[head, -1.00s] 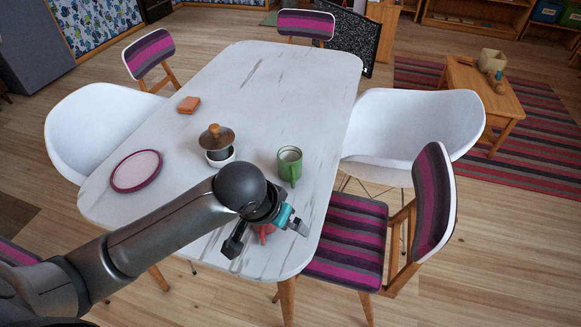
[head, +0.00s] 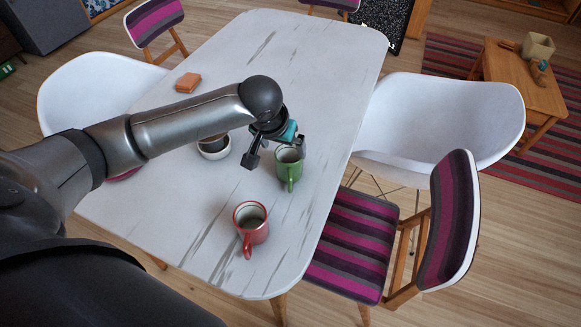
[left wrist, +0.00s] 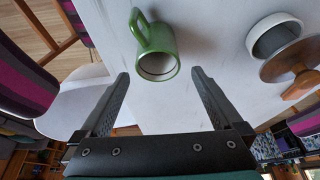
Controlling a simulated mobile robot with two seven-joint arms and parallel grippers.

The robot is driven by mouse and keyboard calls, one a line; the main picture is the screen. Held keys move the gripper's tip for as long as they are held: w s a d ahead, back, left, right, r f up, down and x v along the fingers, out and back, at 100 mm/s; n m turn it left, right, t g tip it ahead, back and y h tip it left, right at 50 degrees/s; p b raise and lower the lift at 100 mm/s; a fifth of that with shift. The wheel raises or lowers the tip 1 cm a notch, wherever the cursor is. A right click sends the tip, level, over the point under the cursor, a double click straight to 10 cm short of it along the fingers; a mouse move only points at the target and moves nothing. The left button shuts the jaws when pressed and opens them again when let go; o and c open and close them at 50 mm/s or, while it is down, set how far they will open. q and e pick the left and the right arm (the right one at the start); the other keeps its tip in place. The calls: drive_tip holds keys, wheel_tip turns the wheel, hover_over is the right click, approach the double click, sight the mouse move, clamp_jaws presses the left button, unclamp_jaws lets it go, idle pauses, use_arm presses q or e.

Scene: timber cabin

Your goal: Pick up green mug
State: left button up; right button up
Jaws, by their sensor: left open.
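The green mug (head: 290,172) stands upright on the white marble-look table (head: 225,235), its handle toward the table's near side. In the left wrist view the green mug (left wrist: 157,50) lies ahead of the fingertips, roughly between their lines, with its handle pointing up. My left gripper (head: 276,162) is open and empty, above and just beside the mug in the head view. Its two spread fingers also show in the left wrist view (left wrist: 160,75). I cannot tell whether a finger touches the mug. My right gripper is not in view.
A red mug (head: 251,224) stands nearer on the table. A white bowl (head: 214,150) is left of the green mug, partly hidden by my arm. An orange block (head: 188,82) lies farther back. White chairs (head: 440,120) and a striped chair (head: 355,245) flank the table.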

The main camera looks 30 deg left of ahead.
use_arm(q)
drive_tip(key=b, duration=0.1)
approach(289, 161)
drive_tip(key=shift+s+d+f, duration=0.1)
drive_tip(key=shift+d+f, duration=0.3)
drive_tip(key=shift+d, duration=0.05)
drive_tip(key=shift+f, duration=0.35)
drive_tip(key=b+x, duration=0.2)
drive_tip(key=x, duration=0.3)
drive_tip(key=shift+f, duration=0.1)
drive_tip(key=shift+d, duration=0.1)
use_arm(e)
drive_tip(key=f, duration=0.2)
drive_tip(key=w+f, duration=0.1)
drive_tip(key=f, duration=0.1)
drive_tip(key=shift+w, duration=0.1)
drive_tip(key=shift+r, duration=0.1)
use_arm(q)
drive_tip(key=c, duration=1.2)
drive_tip(key=shift+c, duration=0.6)
drive_tip(key=shift+r, duration=0.2)
